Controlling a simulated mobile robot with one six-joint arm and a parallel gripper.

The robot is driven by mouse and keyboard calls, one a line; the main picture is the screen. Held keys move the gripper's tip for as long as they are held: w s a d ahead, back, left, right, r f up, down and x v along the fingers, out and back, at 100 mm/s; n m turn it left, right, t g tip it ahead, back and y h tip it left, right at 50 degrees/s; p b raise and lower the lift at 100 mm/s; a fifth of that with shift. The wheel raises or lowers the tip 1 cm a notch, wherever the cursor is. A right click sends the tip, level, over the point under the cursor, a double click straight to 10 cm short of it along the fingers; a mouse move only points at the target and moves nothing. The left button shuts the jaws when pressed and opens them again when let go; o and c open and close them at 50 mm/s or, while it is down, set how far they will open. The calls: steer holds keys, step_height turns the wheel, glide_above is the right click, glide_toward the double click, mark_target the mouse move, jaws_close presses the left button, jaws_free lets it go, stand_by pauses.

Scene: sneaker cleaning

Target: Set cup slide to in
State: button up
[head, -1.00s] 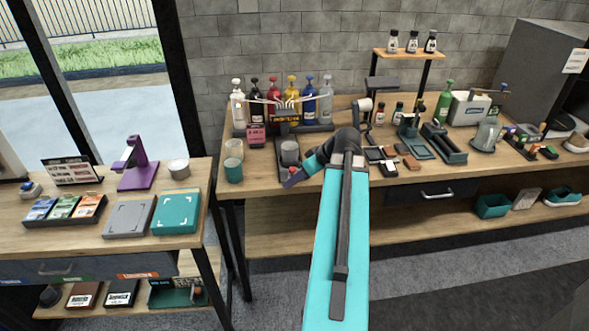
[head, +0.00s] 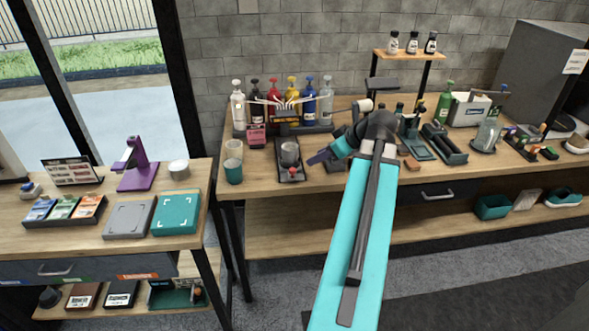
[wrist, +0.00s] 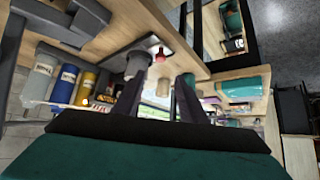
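The cup slide (head: 291,178) is a dark narrow tray on the back table, with a red knob at its front end. A grey cup (head: 289,154) stands on it, behind the knob. In the wrist view, the grey cup (wrist: 138,64) and red knob (wrist: 160,54) show beyond my fingers. My gripper (head: 318,157) is just to the right of the slide, apart from the knob. In the wrist view my gripper (wrist: 168,88) has its two dark fingers spread, with nothing held between them.
A beige cup (head: 233,149) and a teal cup (head: 233,173) stand left of the slide. Coloured pump bottles (head: 291,97) stand behind it. Brushes and trays (head: 436,140) lie to the right. The table's front edge is close below the slide.

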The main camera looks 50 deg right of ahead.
mark_target(293, 169)
steer(key=shift+p+x, duration=1.35)
steer(key=shift+x, duration=5.4)
jaws_close()
